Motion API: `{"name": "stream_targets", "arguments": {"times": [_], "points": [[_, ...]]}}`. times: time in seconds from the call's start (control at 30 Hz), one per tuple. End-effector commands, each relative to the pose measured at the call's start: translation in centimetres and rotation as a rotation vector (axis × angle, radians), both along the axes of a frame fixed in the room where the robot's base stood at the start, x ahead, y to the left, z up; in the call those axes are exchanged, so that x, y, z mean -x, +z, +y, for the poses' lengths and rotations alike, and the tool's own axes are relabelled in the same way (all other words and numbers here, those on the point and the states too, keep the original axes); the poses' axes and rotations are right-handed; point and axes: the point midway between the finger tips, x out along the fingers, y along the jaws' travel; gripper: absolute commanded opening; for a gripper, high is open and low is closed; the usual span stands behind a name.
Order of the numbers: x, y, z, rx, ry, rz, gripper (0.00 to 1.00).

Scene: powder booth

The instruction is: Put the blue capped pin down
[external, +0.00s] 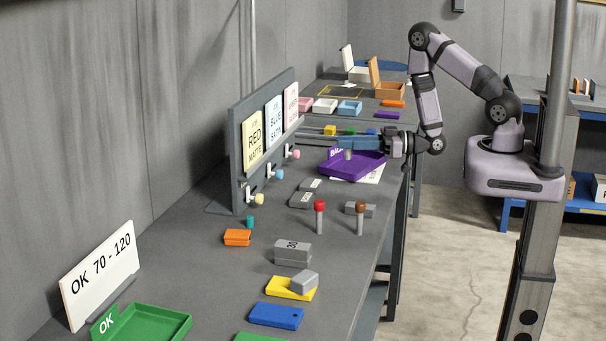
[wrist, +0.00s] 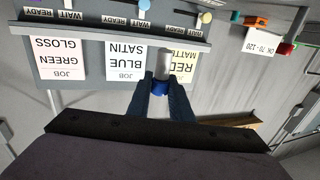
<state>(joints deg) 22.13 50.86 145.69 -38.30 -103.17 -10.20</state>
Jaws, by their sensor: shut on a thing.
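My gripper (external: 340,142) reaches left over the bench in the external view, its fingers level. In the wrist view my gripper (wrist: 160,88) is shut on the blue cap of the blue capped pin (wrist: 159,90). Its grey shaft (external: 348,155) hangs upright below the fingers in the external view, over the purple tray (external: 345,173). I cannot tell if its lower end touches the tray floor. A red capped pin (external: 319,206) and a brown capped pin (external: 360,208) stand upright nearer the camera.
A job board (external: 290,112) with cards and coloured knobs stands left of the tray. Grey blocks (external: 292,253), a yellow plate (external: 290,288), a blue block (external: 276,316) and a green OK tray (external: 150,325) are nearer. Small boxes (external: 349,107) stand behind my gripper.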

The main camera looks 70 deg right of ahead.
Motion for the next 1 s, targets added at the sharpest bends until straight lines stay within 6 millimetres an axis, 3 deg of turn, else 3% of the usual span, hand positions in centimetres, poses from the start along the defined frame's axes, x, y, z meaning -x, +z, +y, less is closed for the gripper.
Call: {"name": "stream_targets", "arguments": {"times": [0.33,0.73,1.0], "points": [[0.0,0.6,0.1,0.000,0.001,0.001,0.00],[0.0,-4.7,0.0,-0.002,0.000,0.003,0.00],[-0.1,-5.3,0.0,0.000,-0.001,0.000,0.00]]}}
